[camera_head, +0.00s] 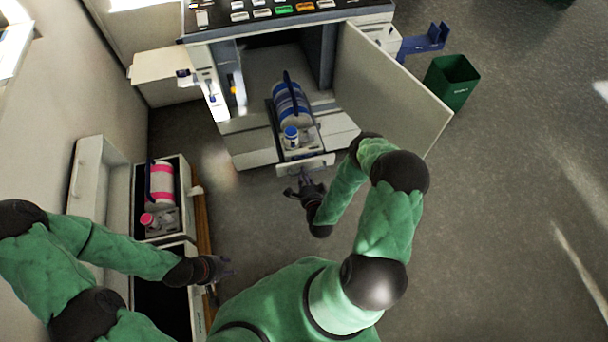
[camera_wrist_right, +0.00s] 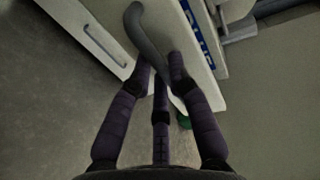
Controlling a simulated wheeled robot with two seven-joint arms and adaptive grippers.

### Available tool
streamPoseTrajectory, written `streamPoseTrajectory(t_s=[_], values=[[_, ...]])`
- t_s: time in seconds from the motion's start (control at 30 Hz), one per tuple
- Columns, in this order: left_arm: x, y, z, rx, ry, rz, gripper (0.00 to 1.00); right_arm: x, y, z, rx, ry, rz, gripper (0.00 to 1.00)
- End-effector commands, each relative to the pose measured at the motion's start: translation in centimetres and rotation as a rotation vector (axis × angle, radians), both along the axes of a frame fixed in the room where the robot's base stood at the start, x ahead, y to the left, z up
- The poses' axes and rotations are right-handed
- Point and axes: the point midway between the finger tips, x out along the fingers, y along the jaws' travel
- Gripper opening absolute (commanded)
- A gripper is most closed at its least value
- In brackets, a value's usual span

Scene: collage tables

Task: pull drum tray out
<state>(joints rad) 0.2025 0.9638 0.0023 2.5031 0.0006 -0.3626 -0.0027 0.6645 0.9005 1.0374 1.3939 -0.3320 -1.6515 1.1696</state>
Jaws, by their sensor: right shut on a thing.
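The drum tray (camera_head: 306,165) sticks partly out of the open front of the large machine. It carries a white drum with blue bands (camera_head: 291,103) and a small blue-capped bottle (camera_head: 291,137). My right gripper (camera_head: 303,186) is at the tray's front face. In the right wrist view its fingers (camera_wrist_right: 162,70) are closed around a curved grey handle (camera_wrist_right: 150,42) on a pale panel. My left gripper (camera_head: 222,270) is off to the left, away from the tray, beside a drawer unit; its fingers look spread and empty.
The machine's door (camera_head: 388,85) stands open on the right of the tray. A green bin (camera_head: 451,82) stands beyond it. At left, an open drawer holds a pink-banded drum (camera_head: 162,181). The floor (camera_head: 490,220) at right is clear.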

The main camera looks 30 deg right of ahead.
Motion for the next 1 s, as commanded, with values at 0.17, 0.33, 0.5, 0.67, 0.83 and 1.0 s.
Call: streamPoseTrajectory(t_s=[0.17, 0.33, 0.5, 0.67, 0.83, 1.0], values=[[0.0, 0.0, 0.0, 0.000, 0.000, 0.000, 0.40, 0.0, -0.1, 0.0, 0.000, 0.001, -0.002, 0.00], [0.0, 0.0, 0.0, 0.000, 0.000, 0.000, 0.40, 0.0, 0.0, 0.0, 0.000, 0.001, -0.001, 0.42], [0.0, 0.0, 0.0, 0.000, 0.000, 0.000, 0.40, 0.0, 0.0, 0.0, 0.000, 0.000, -0.001, 0.42], [0.0, 0.0, 0.0, 0.000, 0.000, 0.000, 0.40, -0.4, 0.1, 0.0, 0.000, 0.001, 0.000, 0.42], [0.0, 0.0, 0.0, 0.000, 0.000, 0.000, 0.40, -2.5, 0.6, 0.4, 0.001, 0.004, -0.002, 0.42], [0.0, 0.0, 0.0, 0.000, 0.000, 0.000, 0.40, -5.7, 1.6, 1.1, 0.003, 0.004, -0.002, 0.42]])
